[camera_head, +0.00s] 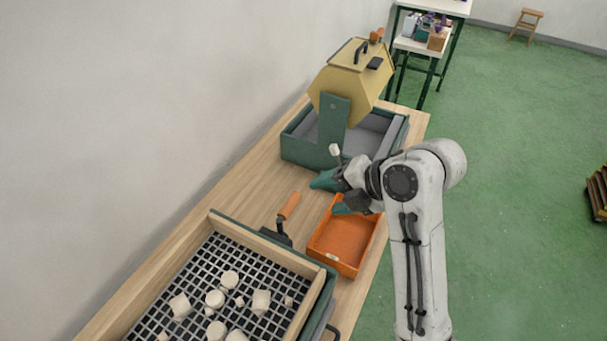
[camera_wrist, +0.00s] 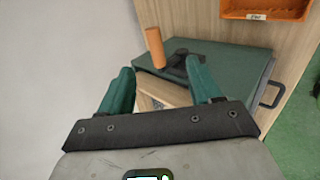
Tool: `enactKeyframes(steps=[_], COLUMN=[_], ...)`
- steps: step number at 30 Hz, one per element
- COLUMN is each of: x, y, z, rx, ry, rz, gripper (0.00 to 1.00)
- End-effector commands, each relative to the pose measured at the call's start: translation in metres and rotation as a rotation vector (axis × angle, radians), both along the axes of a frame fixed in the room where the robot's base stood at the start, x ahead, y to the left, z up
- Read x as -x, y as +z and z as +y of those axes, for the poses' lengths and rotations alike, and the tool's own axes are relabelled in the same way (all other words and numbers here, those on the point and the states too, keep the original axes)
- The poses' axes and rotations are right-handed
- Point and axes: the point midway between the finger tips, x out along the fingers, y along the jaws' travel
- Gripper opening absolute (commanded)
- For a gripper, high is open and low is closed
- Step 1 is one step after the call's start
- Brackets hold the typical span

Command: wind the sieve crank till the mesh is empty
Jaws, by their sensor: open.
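The sieve (camera_head: 212,221) is a wooden frame with a dark mesh at the lower left of the head view. Several off-white discs and blocks (camera_head: 261,302) lie on the mesh. Its crank is a dark arm (camera_head: 275,236) with an orange handle (camera_head: 288,206) standing up at the sieve's far side. The orange handle (camera_wrist: 154,47) also shows in the wrist view, ahead of my fingers and apart from them. My gripper (camera_head: 328,194) has teal fingers, spread open and empty, above the table to the right of and beyond the crank. The near part of the sieve is cut off.
An orange tray (camera_head: 328,262) stands right of the crank, close to my gripper. Behind my gripper is a yellow drum (camera_head: 345,85) on a green stand with a grey-lined tray. A small white block (camera_head: 335,149) is by the stand. Green floor lies to the right.

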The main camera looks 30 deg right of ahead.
Motion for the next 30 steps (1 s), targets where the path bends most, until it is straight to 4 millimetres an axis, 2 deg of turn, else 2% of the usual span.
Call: enactKeyframes(steps=[4,8,21,30], x=[-0.002,-0.007,-0.039,-0.059], y=[0.0,-0.009,-0.053,-0.076], z=[0.001,0.005,0.029,0.043], rx=[0.004,0.004,0.004,0.003], ry=[0.01,0.011,0.011,0.009], rz=[-0.008,-0.009,-0.008,-0.006], gripper=[0.64,0.64,0.64,0.64])
